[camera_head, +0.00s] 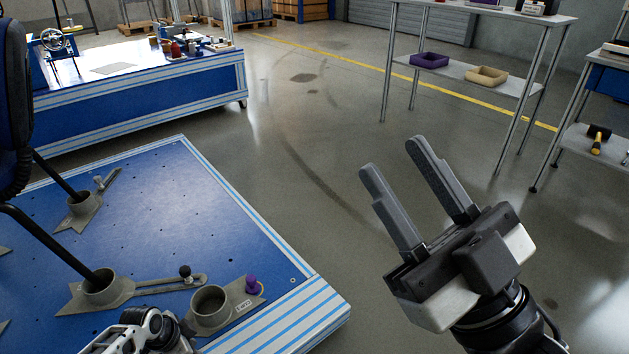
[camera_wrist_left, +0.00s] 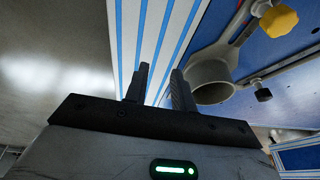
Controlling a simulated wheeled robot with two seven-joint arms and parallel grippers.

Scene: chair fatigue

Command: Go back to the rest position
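My right gripper (camera_head: 391,157) is open and empty. It is raised over the bare floor at the right of the head view, with its fingers pointing up and to the left. Part of my left arm shows at the bottom left of the head view, but its fingers are hidden there. In the left wrist view my left gripper (camera_wrist_left: 159,70) has its two fingers apart with nothing between them. They are near the striped edge of the blue platform (camera_wrist_left: 165,25), beside a grey round socket (camera_wrist_left: 211,80). I cannot tell whether they touch it.
A blue workbench (camera_head: 150,95) stands at the back left. A metal shelf (camera_head: 470,77) holds purple and beige trays. The middle floor is clear.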

